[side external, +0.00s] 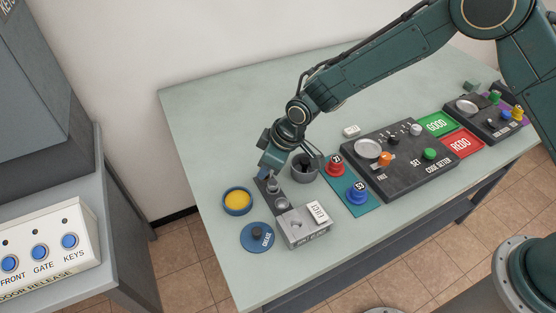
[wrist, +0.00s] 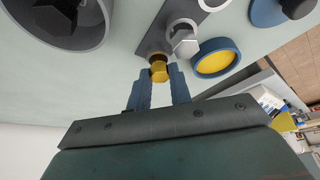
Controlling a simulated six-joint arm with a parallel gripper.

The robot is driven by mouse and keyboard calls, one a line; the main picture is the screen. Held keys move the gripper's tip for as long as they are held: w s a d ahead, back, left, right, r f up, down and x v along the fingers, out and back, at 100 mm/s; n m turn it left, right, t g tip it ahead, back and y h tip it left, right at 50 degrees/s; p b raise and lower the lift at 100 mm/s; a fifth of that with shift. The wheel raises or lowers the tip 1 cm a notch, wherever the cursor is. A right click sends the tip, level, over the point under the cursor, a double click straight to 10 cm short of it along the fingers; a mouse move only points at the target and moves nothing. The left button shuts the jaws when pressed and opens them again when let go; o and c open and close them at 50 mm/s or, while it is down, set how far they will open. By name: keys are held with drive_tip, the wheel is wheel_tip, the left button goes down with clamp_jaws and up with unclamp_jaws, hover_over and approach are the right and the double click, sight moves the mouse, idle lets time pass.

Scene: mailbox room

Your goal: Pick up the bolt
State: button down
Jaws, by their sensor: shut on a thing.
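A brass-coloured hex bolt (wrist: 159,73) shows in the wrist view between the two blue fingers of my gripper (wrist: 160,80), at the end of a grey plate (wrist: 152,43). My gripper is shut on it. In the side view my gripper (side external: 266,171) is low over the far end of the dark plate (side external: 264,188), and the brass bolt cannot be made out there. A grey hex bolt (wrist: 184,43) stands close beside the brass one; it also shows in the side view (side external: 272,186). I cannot tell whether the brass bolt is still seated in the plate.
A blue dish of yellow grease (side external: 237,201) is left of the plate, with a blue lid (side external: 257,237) in front. A grey cup (side external: 304,168) is close on the right. A grey block (side external: 305,227) joins the near end. Control panels stand further right.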

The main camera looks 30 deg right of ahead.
wheel_tip(320, 180, up, 20)
idle(0.6)
drive_tip(key=shift+f, duration=0.2)
idle(0.3)
drive_tip(key=s+a+f+g+y, duration=0.1)
drive_tip(key=s+a+f+y, duration=0.1)
drive_tip(key=a+f, duration=0.5)
wheel_tip(320, 180, down, 5)
drive_tip(key=shift+m+g+y, duration=0.4)
drive_tip(key=shift+y, duration=0.3)
drive_tip(key=shift+s+f, duration=0.1)
drive_tip(key=shift+f, duration=2.9)
drive_tip(key=shift+f, duration=0.6)
drive_tip(key=shift+r, duration=0.1)
wheel_tip(320, 180, up, 7)
idle(0.8)
